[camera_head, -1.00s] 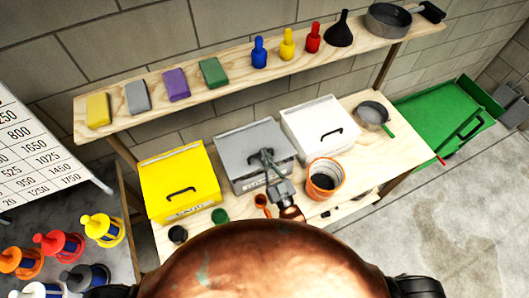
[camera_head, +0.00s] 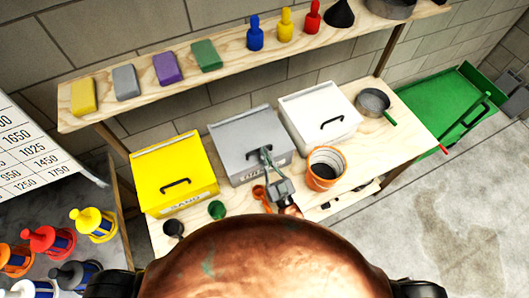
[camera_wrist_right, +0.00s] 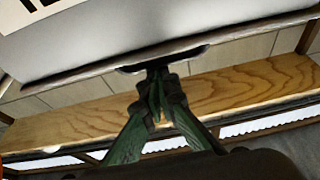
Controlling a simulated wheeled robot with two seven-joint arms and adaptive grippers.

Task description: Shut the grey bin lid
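The grey bin (camera_head: 222,156) stands on the wooden bench between the yellow and white bins. Its grey lid (camera_head: 246,130) lies over the top and looks down, much like the lids beside it; a small gap at the front edge cannot be ruled out. My right gripper (camera_head: 266,155) is at the lid's front, over its handle. In the right wrist view the fingertips (camera_wrist_right: 158,80) come together on the middle of the dark handle (camera_wrist_right: 195,54), below the pale lid edge. The fingers cover part of the handle. My left gripper is not in view.
A yellow bin (camera_head: 160,160) and a white bin (camera_head: 310,105) flank the grey one. An orange pot (camera_head: 313,180) stands close to the right of my gripper, and an orange scoop (camera_head: 258,193) to its left. A shelf (camera_head: 230,75) with blocks and bottles runs behind.

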